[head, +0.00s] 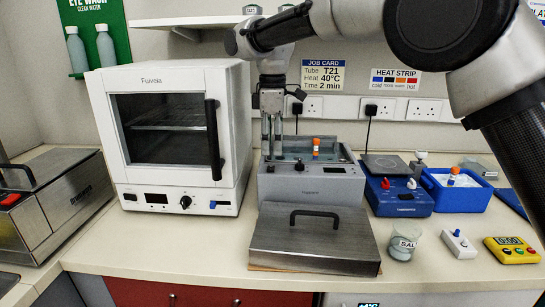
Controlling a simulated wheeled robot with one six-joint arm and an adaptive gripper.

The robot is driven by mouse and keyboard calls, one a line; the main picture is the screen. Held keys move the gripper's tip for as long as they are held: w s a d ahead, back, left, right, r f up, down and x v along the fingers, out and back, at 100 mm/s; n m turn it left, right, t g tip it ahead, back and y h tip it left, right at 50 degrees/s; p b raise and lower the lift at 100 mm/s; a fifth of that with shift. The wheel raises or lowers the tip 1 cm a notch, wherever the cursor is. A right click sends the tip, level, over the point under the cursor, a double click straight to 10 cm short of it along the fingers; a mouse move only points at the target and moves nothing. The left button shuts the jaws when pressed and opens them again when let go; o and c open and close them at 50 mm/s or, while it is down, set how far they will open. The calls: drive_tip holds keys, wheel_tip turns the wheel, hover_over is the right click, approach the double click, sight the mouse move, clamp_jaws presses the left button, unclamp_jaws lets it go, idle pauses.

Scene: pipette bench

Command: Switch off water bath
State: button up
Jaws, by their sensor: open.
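The water bath (311,189) is a grey box at the middle of the bench, with its top open. A tube with an orange cap (316,148) stands upright in the bath. The bath's metal lid (315,245) with a black handle lies on the bench in front. My gripper (271,157) points down over the left part of the bath, open, with nothing seen between its fingers. Its tips are close to the bath's rim.
A white oven (170,135) stands close on the left. To the right are a blue heater unit (399,198), a blue ice tub (457,195) with a tube, a salt beaker (403,243), a small white switch box (459,243) and a yellow timer (511,250).

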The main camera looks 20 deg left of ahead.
sight(272, 167)
wheel_tip(272, 167, up, 7)
drive_tip(key=shift+f, duration=0.15)
